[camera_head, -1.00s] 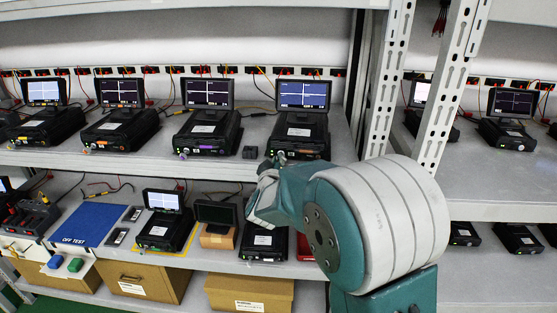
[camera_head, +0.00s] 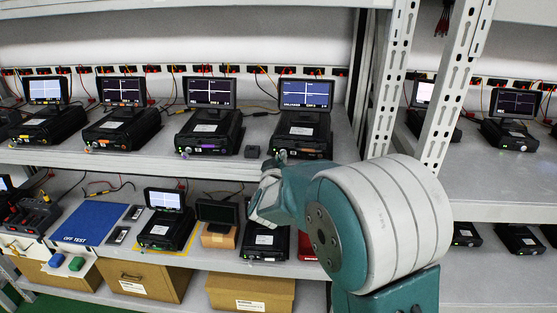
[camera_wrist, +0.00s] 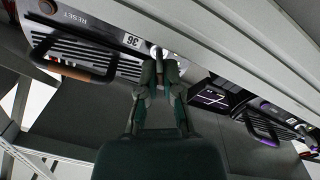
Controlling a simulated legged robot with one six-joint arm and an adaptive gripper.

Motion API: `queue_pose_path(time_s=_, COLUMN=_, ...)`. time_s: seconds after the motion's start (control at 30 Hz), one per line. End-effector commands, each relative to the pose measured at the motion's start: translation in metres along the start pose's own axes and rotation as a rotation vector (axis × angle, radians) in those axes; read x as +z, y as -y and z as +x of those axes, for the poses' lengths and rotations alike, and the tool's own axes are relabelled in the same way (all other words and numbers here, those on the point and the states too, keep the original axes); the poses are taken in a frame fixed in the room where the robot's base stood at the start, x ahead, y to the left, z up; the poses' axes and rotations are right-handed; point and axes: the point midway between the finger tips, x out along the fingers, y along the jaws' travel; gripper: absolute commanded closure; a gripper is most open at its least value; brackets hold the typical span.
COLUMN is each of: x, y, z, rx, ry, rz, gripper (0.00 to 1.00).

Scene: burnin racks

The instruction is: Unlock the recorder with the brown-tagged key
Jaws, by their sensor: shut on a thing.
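A black recorder (camera_head: 303,132) with a lit screen (camera_head: 305,94) stands on the upper shelf, right of centre. In the wrist view its front (camera_wrist: 95,40) shows slanted, with a number 36 label, a RESET marking and a handle (camera_wrist: 75,72) with a brown band. My gripper (camera_wrist: 158,62) is shut at this front, beside the 36 label. A small pale metallic piece shows at the fingertips, probably the key; its tag cannot be made out. Whether it is inside the lock is hidden by the fingers. In the head view my gripper (camera_head: 277,160) is at the recorder's lower left front.
A recorder with a purple band (camera_head: 209,132) stands to the left; a small dark block (camera_head: 252,152) lies between the two. A metal upright (camera_head: 385,85) is close on the right.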

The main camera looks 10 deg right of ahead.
Motion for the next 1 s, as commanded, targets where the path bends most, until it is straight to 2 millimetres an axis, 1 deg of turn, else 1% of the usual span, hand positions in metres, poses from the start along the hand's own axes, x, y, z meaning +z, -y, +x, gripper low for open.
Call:
queue_pose_path(time_s=0.03, x=0.0024, y=-0.0021, z=0.0010, rx=0.004, ry=0.006, rz=0.043, gripper=1.00)
queue_pose_path(time_s=1.0, x=0.0034, y=-0.0058, z=0.0007, rx=0.007, ry=0.001, rz=0.959, gripper=1.00)
